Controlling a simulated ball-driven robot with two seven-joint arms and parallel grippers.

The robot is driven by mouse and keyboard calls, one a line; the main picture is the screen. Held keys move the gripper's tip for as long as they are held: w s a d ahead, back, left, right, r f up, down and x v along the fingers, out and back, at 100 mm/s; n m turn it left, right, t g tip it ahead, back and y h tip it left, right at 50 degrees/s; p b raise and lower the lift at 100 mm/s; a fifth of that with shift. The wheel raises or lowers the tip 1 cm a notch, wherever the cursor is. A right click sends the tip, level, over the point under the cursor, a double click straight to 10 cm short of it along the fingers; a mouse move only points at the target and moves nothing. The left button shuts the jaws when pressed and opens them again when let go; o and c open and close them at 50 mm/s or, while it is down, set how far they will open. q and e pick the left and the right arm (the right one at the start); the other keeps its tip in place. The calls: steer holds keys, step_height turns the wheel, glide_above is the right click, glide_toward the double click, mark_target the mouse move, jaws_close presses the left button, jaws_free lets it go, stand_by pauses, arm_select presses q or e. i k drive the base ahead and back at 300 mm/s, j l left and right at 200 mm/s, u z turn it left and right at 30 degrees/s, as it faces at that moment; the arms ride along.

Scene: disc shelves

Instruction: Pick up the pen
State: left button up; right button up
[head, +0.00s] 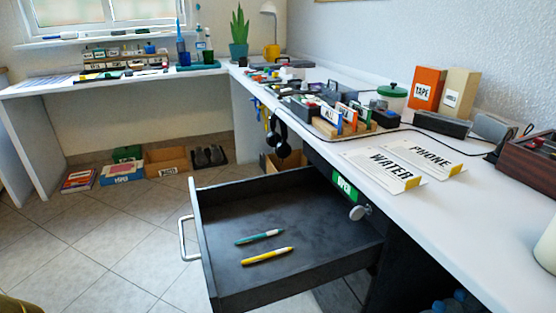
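Two pens lie apart on the floor of an open dark drawer (290,215). One is a teal pen (259,237) with white near its right end. The other is a yellow pen (267,256), also with white near its right end, and it lies closer to me. Both lie nearly sideways, right ends slightly raised in the picture. Neither of my grippers is in view.
The drawer front with its pale handle (185,238) faces left. The white desk (470,220) overhangs the drawer's right side; WATER (385,170) and PHONE (425,157) cards lie on it. Headphones (278,138) hang behind the drawer. Tiled floor (110,240) is clear at left.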

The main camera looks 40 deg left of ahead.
mark_target(250, 239)
steer(key=u, duration=1.15)
